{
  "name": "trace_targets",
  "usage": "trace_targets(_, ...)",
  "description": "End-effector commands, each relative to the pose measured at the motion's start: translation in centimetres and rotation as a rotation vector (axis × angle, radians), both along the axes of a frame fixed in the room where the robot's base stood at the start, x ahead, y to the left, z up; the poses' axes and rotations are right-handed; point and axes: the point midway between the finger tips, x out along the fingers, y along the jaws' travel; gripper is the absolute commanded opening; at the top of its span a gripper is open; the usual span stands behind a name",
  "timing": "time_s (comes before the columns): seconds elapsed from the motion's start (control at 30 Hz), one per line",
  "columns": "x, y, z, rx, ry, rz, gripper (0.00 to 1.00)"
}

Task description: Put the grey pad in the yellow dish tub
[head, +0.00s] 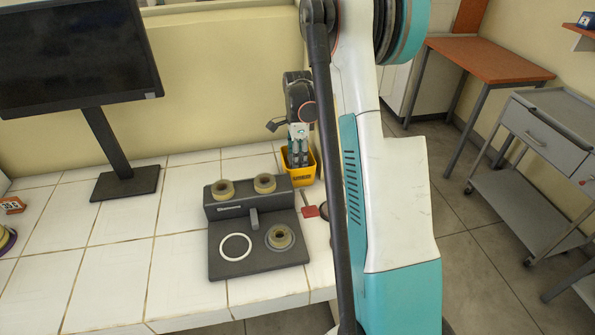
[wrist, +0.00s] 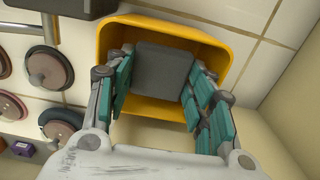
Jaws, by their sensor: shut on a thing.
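The yellow dish tub (head: 304,179) stands on the white tiled counter, just behind a dark grey fixture. My gripper (head: 298,152) points down into its mouth. In the wrist view the tub (wrist: 225,38) surrounds the fingertips. There the grey pad (wrist: 163,66), a dark grey rounded block, sits between the teal-lined fingers of my gripper (wrist: 158,85), which is shut on it. The pad is within the tub's outline. I cannot tell whether it touches the floor of the tub. In the head view the pad is not clearly visible behind the fingers.
The dark fixture (head: 222,257) with several tan rings is in front of the tub. A red-ended tool (head: 311,211) lies beside it. A monitor (head: 75,55) stands at left. The wrist view shows several round discs (wrist: 45,75) left of the tub. The counter's left middle is clear.

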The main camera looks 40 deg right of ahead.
Motion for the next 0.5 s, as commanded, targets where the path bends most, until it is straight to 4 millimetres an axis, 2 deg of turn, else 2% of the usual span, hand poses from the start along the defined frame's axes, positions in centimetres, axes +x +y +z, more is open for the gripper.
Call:
trace_targets(0.03,0.0,0.0,-0.7,0.0,0.0,0.0,0.27)
trace_targets(0.27,0.0,0.0,-2.0,0.0,0.0,0.001,0.27)
trace_targets(0.5,0.0,0.0,-5.3,0.0,0.0,0.001,0.27)
